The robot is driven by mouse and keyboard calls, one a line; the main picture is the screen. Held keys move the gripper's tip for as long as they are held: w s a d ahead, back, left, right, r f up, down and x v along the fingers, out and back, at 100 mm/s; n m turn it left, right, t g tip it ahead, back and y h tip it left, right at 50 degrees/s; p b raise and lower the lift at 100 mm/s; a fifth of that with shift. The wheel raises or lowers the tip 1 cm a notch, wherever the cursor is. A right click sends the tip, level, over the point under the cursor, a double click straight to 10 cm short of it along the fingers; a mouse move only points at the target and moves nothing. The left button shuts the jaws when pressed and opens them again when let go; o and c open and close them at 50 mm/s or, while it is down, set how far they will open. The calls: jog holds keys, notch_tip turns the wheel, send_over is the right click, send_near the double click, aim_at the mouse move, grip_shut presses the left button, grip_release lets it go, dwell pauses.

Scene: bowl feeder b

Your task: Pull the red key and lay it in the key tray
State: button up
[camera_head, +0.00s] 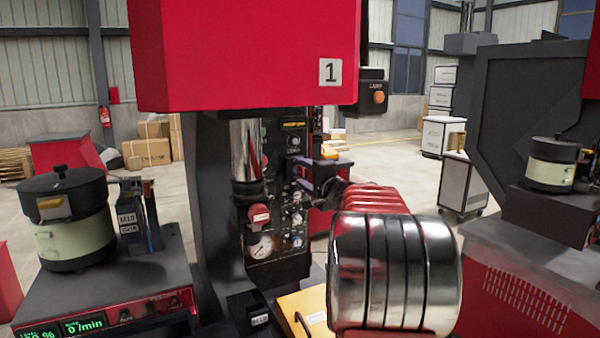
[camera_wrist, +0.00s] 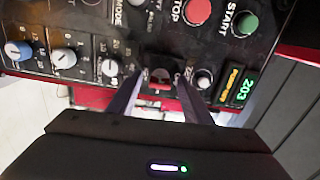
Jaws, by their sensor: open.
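In the wrist view, the two fingers of my gripper (camera_wrist: 161,78) reach up to the lower part of a black control panel (camera_wrist: 125,35). They stand apart, one on each side of a small dark switch. A small red piece, which looks like the red key (camera_wrist: 160,91), shows between the fingertips; its outline is unclear and I cannot tell whether either finger touches it. In the head view, my arm hides most of this spot, and the key cannot be made out. I cannot identify the key tray in either view.
Around the fingers are white-marked knobs (camera_wrist: 64,58), a red STOP button (camera_wrist: 197,12), a green START button (camera_wrist: 245,24) and a lit display (camera_wrist: 235,84). In the head view, a yellow-orange surface (camera_head: 305,308) lies below the panel and a bowl feeder (camera_head: 70,225) stands left.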

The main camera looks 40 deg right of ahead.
aim_at(303, 172)
jog(key=shift+c, duration=0.4)
grip_shut()
jog(key=shift+s+a, duration=0.15)
jog(key=shift+s, duration=0.25)
jog(key=shift+s+a, duration=0.2)
jog(key=shift+s, duration=0.5)
jog(key=shift+s+a, duration=0.1)
jog(key=shift+s, duration=0.2)
jog(key=shift+s+a, duration=0.2)
jog(key=shift+s, duration=0.5)
jog(key=shift+s+a, duration=0.1)
jog(key=shift+s, duration=0.2)
jog(key=shift+s+a, duration=0.1)
jog(key=shift+s, duration=0.25)
